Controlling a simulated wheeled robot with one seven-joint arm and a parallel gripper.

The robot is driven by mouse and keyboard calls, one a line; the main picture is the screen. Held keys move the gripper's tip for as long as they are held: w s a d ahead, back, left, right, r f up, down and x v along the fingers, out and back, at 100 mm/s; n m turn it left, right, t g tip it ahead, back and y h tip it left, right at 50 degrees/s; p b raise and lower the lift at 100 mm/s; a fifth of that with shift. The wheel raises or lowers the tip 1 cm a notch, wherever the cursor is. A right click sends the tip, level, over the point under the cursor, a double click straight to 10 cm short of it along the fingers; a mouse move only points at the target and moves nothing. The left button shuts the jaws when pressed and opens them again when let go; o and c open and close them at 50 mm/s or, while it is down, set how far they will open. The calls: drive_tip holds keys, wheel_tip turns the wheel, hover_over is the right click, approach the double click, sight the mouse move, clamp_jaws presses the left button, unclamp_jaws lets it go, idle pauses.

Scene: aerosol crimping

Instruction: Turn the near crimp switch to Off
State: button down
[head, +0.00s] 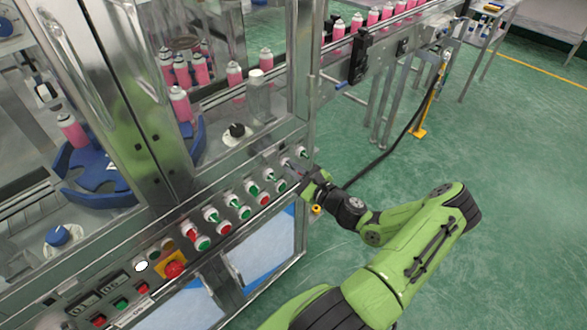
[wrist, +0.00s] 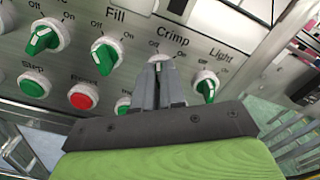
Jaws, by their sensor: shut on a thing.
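The crimp switch (wrist: 159,58) is under the "Crimp" label in the wrist view. Only a little of its pale dial shows around my fingers; its handle is hidden, so I cannot read its position. My gripper (wrist: 160,72) is shut on this switch, with both fingers close together against the panel. In the head view my gripper (head: 299,172) reaches the right end of the control panel, and its fingertips cover part of the switch row.
A green-handled switch (wrist: 105,54) is left of my fingers under "Fill", and the light switch (wrist: 207,86) is close on the right. Below are a green button (wrist: 33,84) and a red button (wrist: 83,97). A red emergency stop (head: 173,268) is further left. Open floor lies right.

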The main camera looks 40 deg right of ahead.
drive_tip(key=c, duration=1.2)
unclamp_jaws()
drive_tip(key=shift+s, duration=0.1)
drive_tip(key=s, duration=0.5)
drive_tip(key=s+p, duration=0.1)
drive_tip(key=s, duration=0.9)
drive_tip(key=shift+s+d, duration=0.25)
drive_tip(key=shift+s, duration=0.05)
